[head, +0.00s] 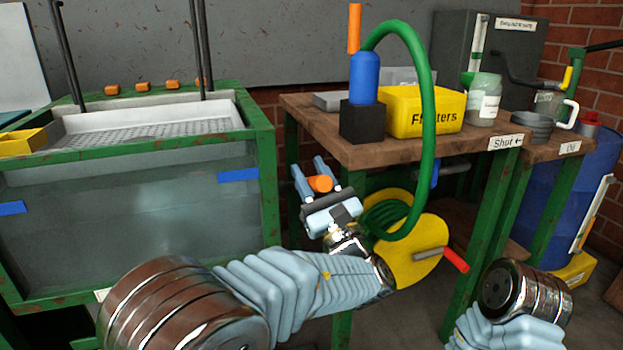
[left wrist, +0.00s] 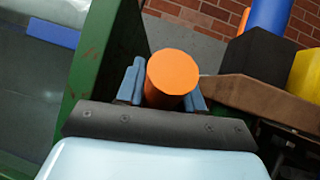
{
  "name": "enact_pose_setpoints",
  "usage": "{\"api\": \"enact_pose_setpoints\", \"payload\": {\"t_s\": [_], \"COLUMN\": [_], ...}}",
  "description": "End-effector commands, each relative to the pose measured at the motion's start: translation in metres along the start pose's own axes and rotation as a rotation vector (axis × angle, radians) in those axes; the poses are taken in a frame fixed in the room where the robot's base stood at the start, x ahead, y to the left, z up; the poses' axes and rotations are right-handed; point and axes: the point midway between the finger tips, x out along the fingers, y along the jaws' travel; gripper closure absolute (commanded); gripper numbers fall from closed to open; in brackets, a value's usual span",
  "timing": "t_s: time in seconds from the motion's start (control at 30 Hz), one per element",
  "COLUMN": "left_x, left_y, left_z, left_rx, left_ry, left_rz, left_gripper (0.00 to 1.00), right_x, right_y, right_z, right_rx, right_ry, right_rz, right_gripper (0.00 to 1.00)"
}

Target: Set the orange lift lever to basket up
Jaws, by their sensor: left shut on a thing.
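The orange lift lever (head: 320,184) shows only as a round orange end beside the tank's right side. It shows large in the left wrist view (left wrist: 172,76), face on. My left gripper (head: 318,180) is shut on it, with one blue finger on each side. The rest of the lever is hidden, so its setting cannot be told. The perforated basket (head: 150,133) is seen in the top of the green-framed tank (head: 262,165), near the rim. My right arm shows at the lower right, but its gripper is out of view.
A yellow hose reel (head: 420,250) with a green hose (head: 430,120) is close beside my left wrist.

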Motion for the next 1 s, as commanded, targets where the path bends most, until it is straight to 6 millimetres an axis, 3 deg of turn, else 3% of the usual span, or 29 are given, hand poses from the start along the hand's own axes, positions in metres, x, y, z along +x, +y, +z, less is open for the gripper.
{"api": "enact_pose_setpoints", "payload": {"t_s": [0.37,0.4,0.5,0.83,1.0], "left_x": [-0.006,-0.006,-0.005,-0.006,-0.03], "left_y": [0.0,0.0,0.0,0.0,-0.001], "left_z": [-0.005,-0.005,-0.004,-0.003,-0.003], "left_rx": [0.004,0.004,0.003,0.002,0.002], "left_ry": [0.003,0.003,0.002,0.0,0.001], "left_rz": [-0.003,-0.003,-0.003,-0.002,-0.006], "left_gripper": [1.0,0.59,0.44,0.43,0.43], "right_x": [0.002,0.002,0.002,0.001,0.003], "right_y": [0.0,0.0,0.0,0.0,0.001], "right_z": [0.0,0.0,0.0,0.0,0.0], "right_rx": [0.0,0.0,0.0,0.0,0.0], "right_ry": [-0.001,-0.001,-0.001,-0.001,-0.001], "right_rz": [-0.001,-0.001,-0.001,-0.001,-0.001], "right_gripper": [0.57,0.57,0.57,0.57,0.57]}}
